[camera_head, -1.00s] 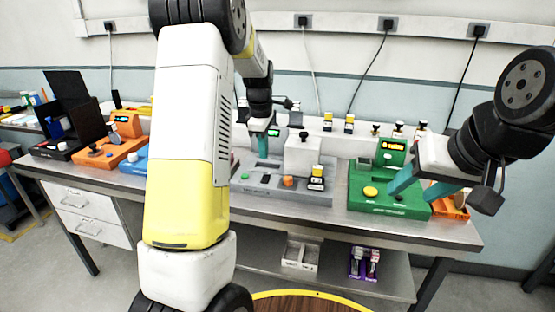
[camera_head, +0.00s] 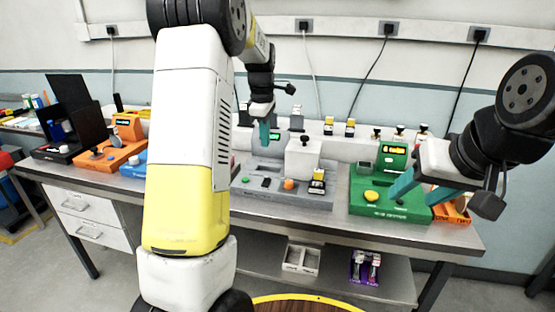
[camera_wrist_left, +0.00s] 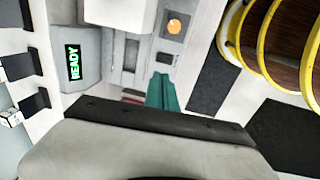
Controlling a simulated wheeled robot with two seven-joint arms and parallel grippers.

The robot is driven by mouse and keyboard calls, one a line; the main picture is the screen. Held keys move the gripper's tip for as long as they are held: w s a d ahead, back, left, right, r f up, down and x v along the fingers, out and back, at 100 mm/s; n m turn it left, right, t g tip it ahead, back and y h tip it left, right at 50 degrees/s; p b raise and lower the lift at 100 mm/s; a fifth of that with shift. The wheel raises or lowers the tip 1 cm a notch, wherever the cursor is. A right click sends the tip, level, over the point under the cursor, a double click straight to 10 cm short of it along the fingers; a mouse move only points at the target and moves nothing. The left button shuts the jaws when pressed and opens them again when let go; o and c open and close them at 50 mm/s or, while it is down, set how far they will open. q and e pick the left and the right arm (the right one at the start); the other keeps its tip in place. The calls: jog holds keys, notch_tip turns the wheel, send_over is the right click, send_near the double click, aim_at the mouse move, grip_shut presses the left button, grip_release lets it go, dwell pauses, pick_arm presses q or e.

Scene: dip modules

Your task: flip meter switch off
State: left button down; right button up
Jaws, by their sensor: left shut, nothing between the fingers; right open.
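My left gripper (camera_head: 264,133) is shut and empty, above the back left of the grey station (camera_head: 285,196). Its closed teal fingers (camera_wrist_left: 163,92) also show in the left wrist view, over the station. The station has a white block (camera_head: 303,155), an orange button (camera_head: 289,184), a green button (camera_head: 245,179) and a small dark switch-like part (camera_head: 266,183). A lit green READY display (camera_wrist_left: 73,61) shows in the left wrist view. I cannot tell which part is the meter switch or how it is set. My right gripper (camera_head: 420,184) is open over the green station (camera_head: 380,207).
An orange station (camera_head: 118,158) and a black open box (camera_head: 60,150) stand at the left. A small orange bin (camera_head: 452,215) is at the right. My left arm hides part of the bench. Trays (camera_head: 301,258) stand on the lower shelf.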

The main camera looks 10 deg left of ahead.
aim_at(268, 180)
pick_arm(q)
jog(key=f, duration=0.4)
jog(key=w+f, duration=0.1)
jog(key=f, duration=0.9)
jog(key=shift+w, duration=0.3)
jog(key=shift+f, duration=0.2)
jog(key=shift+s, duration=0.1)
jog(key=shift+s+r, duration=0.1)
jog(key=shift+s, duration=0.55)
jog(key=shift+r, duration=0.15)
